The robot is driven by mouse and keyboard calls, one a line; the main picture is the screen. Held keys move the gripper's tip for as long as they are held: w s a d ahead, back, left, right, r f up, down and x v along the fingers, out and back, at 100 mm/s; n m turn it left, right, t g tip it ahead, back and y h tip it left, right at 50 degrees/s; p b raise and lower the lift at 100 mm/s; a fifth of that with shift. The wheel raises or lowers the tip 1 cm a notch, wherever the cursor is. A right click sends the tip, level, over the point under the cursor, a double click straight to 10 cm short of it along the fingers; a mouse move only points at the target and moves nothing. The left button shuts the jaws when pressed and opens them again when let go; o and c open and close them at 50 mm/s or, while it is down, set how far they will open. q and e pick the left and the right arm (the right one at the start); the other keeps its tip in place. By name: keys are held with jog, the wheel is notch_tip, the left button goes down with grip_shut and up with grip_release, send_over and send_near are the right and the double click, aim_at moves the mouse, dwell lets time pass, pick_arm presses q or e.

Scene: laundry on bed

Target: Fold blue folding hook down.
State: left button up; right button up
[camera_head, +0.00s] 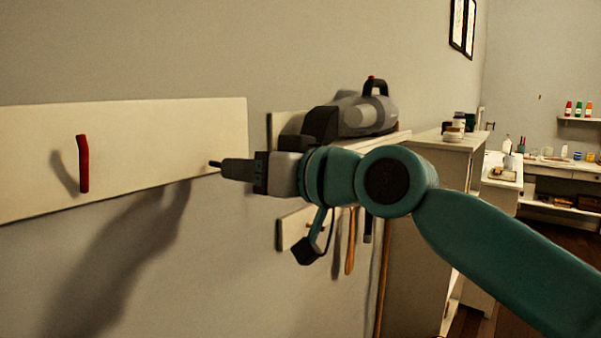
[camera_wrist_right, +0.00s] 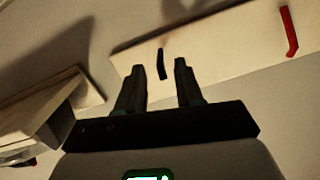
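The blue folding hook (camera_wrist_right: 162,64) is a short dark blue bar on the pale wall board (camera_head: 130,150). In the right wrist view it stands out from the board, between and just beyond my right fingertips. In the head view my right gripper (camera_head: 224,168) reaches left to the board's right end. A small dark tip shows there, but I cannot tell whether it is hook or finger. The right gripper is open, with its two fingers apart and nothing held between them in the wrist view (camera_wrist_right: 159,72). My left gripper is not in view.
A red hook (camera_head: 84,164) hangs down on the board's left part; it also shows in the right wrist view (camera_wrist_right: 289,31). A grey handheld vacuum (camera_head: 365,110) sits on a wall shelf behind my right arm. A white cabinet (camera_head: 430,190) stands further right.

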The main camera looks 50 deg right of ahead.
jog(key=s+d+r, duration=0.1)
jog(key=s, duration=1.1)
jog(key=shift+s+d, duration=0.1)
